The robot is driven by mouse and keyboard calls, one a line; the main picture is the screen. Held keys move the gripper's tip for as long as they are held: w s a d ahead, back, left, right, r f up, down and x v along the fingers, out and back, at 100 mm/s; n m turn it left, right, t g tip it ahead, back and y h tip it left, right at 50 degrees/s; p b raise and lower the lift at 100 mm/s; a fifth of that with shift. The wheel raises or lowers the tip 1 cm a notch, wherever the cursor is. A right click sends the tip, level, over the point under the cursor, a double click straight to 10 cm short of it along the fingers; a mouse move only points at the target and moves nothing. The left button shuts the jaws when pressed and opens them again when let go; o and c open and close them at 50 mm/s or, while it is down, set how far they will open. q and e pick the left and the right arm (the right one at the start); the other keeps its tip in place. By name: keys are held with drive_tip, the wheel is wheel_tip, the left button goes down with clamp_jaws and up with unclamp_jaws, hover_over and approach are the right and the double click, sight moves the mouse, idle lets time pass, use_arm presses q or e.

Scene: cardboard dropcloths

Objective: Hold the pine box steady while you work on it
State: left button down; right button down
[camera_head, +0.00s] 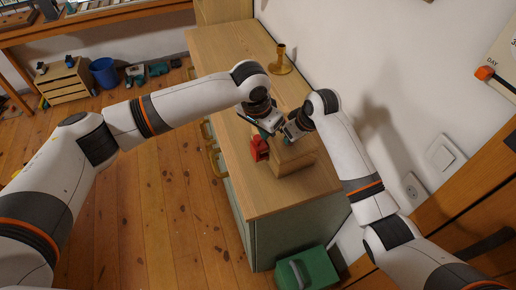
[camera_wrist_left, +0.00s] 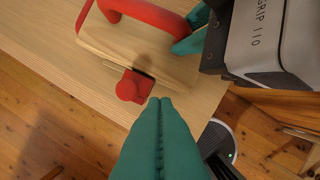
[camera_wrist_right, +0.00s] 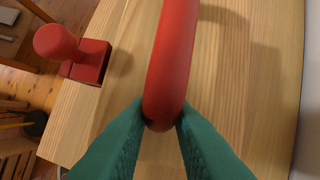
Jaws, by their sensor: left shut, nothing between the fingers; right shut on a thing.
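The pine box (camera_head: 292,160) sits on the cabinet's wooden top, partly hidden by my grippers in the head view. The left wrist view shows its pale wood (camera_wrist_left: 130,45), a red handle (camera_wrist_left: 155,14) on top and a red knob (camera_wrist_left: 127,90) on a square base at its side. My right gripper (camera_wrist_right: 162,122) is shut on the red handle (camera_wrist_right: 175,55), with its teal fingers on either side. My left gripper (camera_wrist_left: 161,102) is shut and empty, its fingertips close beside the red knob. I cannot tell whether they touch it.
A brass candle holder (camera_head: 281,62) stands on the cabinet top (camera_head: 235,50) toward the back. The wall is close on the right. A green case (camera_head: 308,270) is on the floor at the cabinet's near end. A blue bin (camera_head: 104,73) and small drawers (camera_head: 65,84) stand far left.

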use_arm(q)
wheel_tip(320, 180, down, 7)
idle(0.4)
drive_tip(key=shift+w, duration=0.2)
idle(1.8)
drive_tip(key=w+a, duration=0.4)
drive_tip(key=w, duration=0.3)
idle(2.1)
drive_tip(key=shift+s+d, duration=0.25)
drive_tip(key=shift+s, duration=0.25)
drive_tip(key=shift+s+d, duration=0.25)
drive_tip(key=shift+s, duration=0.2)
wheel_tip(320, 180, up, 7)
idle(0.4)
drive_tip(key=shift+d, duration=0.1)
use_arm(e)
drive_tip(key=c, duration=1.2)
unclamp_jaws()
